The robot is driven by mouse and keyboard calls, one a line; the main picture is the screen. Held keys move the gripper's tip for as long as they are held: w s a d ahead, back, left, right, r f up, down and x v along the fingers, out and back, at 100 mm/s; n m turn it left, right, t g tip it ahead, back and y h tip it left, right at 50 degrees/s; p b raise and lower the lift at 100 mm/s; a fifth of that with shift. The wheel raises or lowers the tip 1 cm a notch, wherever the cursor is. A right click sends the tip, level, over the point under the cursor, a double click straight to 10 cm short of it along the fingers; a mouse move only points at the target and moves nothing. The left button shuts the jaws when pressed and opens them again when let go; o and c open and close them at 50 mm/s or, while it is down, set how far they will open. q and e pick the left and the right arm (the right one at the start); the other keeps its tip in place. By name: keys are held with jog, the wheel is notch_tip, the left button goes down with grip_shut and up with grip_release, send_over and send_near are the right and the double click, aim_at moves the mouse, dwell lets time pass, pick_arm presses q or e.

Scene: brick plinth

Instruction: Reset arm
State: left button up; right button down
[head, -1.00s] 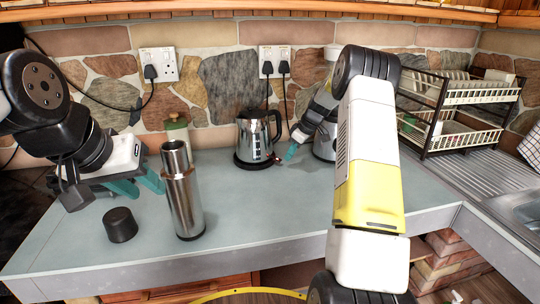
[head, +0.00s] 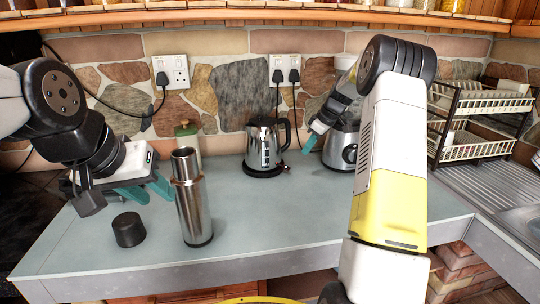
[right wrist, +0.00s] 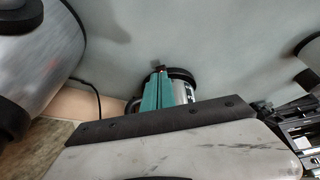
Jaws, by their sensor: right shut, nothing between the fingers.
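My left gripper (head: 149,191) hangs over the left of the counter, its teal fingers apart with nothing between them. It is left of an upright steel flask (head: 193,205) and above a black cap (head: 128,229) lying on the counter. My right gripper (head: 308,145) is at the back, right of the steel kettle (head: 263,142) and in front of the grey appliance (head: 341,146). In the right wrist view its teal fingers (right wrist: 160,90) are shut together and empty, with the kettle (right wrist: 184,88) partly hidden behind them.
A green-lidded jar (head: 187,140) stands behind the flask. A dish rack (head: 480,125) and sink (head: 515,200) are at the right. Plugged cords hang from wall sockets (head: 285,70). The counter (head: 285,215) is clear in the middle front.

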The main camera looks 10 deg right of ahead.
jog(key=s+a+r+m+t+h, duration=0.15)
jog(key=s+a+r, duration=0.25)
jog(key=s+r, duration=0.4)
jog(key=s+a+r+m+g, duration=0.1)
jog(key=s+a+r+m, duration=0.2)
jog(key=s+a+r, duration=0.5)
jog(key=s+f+m+t, duration=0.2)
jog(key=s+f+m, duration=0.1)
jog(key=s, duration=2)
jog(key=shift+s+a+m, duration=0.4)
jog(key=shift+m, duration=0.45)
